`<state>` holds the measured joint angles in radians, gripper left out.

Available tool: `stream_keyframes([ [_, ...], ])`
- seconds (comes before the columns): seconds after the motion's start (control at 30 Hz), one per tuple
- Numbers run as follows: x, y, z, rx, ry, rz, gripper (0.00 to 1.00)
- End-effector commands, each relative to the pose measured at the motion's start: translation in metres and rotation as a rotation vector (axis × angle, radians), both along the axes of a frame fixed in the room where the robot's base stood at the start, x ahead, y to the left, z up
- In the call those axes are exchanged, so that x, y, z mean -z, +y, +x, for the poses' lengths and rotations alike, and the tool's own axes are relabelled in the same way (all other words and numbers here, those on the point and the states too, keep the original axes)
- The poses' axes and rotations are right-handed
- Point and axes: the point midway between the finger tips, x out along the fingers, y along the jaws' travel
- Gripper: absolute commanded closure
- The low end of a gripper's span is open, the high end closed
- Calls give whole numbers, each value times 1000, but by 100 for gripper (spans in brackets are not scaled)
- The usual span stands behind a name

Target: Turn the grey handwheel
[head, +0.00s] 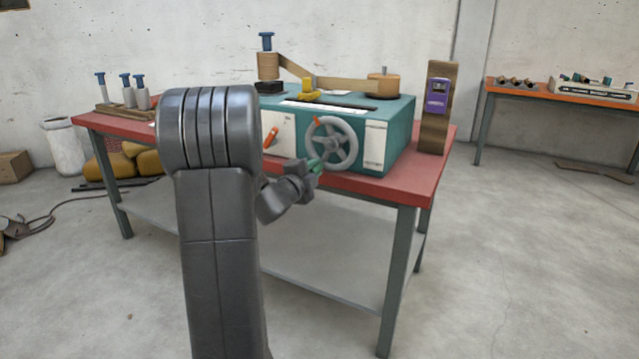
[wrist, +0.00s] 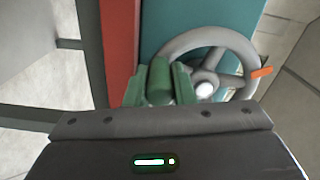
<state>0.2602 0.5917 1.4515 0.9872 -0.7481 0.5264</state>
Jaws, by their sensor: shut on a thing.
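The grey handwheel (head: 343,133) is mounted upright on the front panel of a teal winder box (head: 395,128). My gripper (head: 314,165) is at the lower left of the wheel's rim. In the wrist view the wheel (wrist: 193,40) shows with its pale hub. There my gripper (wrist: 158,85) has its green fingers shut on a green cylindrical handle (wrist: 158,78) at the rim. The fingers partly hide the handle and the near part of the rim. A small orange mark (wrist: 262,72) shows at the rim's right side.
An orange lever (head: 270,137) is on the panel left of the wheel. The box stands on a red-topped table (head: 425,180). A wooden post with a purple device (head: 437,96) stands at right. Blue-topped spindles (head: 126,92) stand at left. A wooden arm (head: 335,83) spans the box top.

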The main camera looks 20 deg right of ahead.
Motion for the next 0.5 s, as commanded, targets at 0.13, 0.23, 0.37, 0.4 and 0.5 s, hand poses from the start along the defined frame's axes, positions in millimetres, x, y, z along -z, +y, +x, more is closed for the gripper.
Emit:
stream_keyframes([
  [0.13,-2,6,7,0,-107,90,100],
  [0.23,-5,9,11,-1,-179,152,100],
  [0.37,-11,14,15,-1,-273,233,100],
  [0.4,-13,15,17,-1,-302,257,100],
  [0.5,-18,17,20,-1,-368,314,100],
])
